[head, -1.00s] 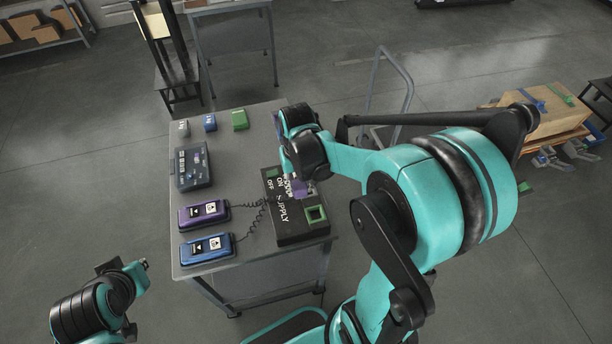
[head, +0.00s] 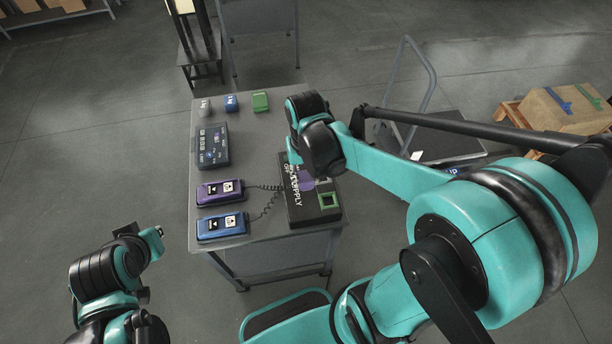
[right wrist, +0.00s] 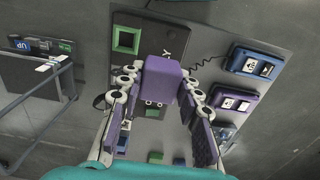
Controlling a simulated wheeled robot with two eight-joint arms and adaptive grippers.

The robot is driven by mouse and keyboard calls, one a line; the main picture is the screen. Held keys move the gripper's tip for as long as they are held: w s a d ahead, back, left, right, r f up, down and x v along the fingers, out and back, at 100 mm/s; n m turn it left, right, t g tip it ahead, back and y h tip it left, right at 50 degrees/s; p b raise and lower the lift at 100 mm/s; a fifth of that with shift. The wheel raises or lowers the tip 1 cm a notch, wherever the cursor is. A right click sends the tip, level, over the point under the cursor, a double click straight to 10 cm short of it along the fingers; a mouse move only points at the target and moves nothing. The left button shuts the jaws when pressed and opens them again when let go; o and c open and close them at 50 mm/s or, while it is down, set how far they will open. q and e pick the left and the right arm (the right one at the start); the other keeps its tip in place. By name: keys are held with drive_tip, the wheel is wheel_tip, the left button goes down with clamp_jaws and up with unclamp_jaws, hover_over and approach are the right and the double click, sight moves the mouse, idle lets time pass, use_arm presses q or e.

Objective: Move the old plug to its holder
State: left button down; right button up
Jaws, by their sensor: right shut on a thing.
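My right gripper (right wrist: 162,84) is shut on a purple block-shaped plug (right wrist: 163,76), which fills the space between its fingers in the right wrist view. In the head view a bit of the purple plug (head: 306,182) shows below my right wrist, over the black supply box (head: 297,212). I cannot tell whether it touches the box. The box has a green-framed square socket (head: 329,201). A plug holder cannot be made out for certain. My left gripper (head: 155,234) is off the table's left side; its fingers are too small to read.
A purple device (head: 220,191) and a blue device (head: 222,224) lie left of the box, with coiled cords. A dark panel (head: 213,146) lies behind them. Grey (head: 204,106), blue (head: 231,102) and green (head: 261,101) blocks stand at the table's far edge. A cart rail (head: 428,75) rises right.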

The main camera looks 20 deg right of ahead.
sight(306, 176)
drive_tip(key=shift+r+p, duration=1.25)
drive_tip(key=shift+r, duration=0.35)
